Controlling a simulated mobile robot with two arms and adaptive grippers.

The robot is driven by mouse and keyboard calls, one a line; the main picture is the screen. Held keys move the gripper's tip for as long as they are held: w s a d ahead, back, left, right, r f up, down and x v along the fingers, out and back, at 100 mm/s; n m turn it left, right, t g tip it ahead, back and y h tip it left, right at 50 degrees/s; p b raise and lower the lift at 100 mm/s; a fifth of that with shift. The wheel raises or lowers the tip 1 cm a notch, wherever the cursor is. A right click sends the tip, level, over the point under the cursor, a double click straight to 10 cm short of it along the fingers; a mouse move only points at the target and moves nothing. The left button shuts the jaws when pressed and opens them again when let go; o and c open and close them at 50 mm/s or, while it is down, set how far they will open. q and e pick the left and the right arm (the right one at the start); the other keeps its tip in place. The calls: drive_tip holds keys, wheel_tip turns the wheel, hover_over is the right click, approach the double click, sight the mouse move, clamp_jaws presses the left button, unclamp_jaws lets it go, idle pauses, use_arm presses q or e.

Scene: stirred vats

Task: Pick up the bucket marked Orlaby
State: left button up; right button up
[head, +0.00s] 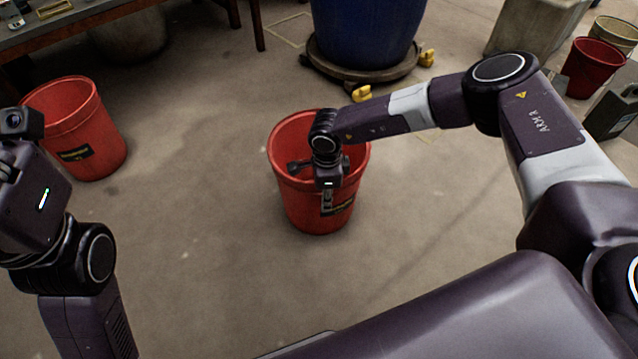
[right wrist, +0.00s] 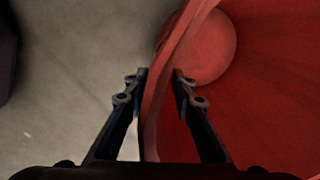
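A red bucket (head: 299,205) stands upright on the floor in the middle of the head view. Its dark label is partly hidden behind my right gripper (head: 328,200), and its marking is unreadable. In the right wrist view my right gripper (right wrist: 161,80) straddles the bucket's wall (right wrist: 265,60), one finger outside and one inside. Whether both fingers press on it is unclear. A second red bucket (head: 98,125) stands at the left, with a dark label too small to read. My left arm is at the left edge; its fingers are not visible.
A large blue vat (head: 365,30) stands on a round wheeled base behind the middle bucket. A table (head: 75,22) is at the back left. Another red bucket (head: 592,70) and grey containers (head: 530,22) are at the back right. Floor between the two nearer buckets is clear.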

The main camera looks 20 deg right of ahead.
drive_tip(key=shift+f, duration=0.25)
idle(0.4)
clamp_jaws()
idle(0.5)
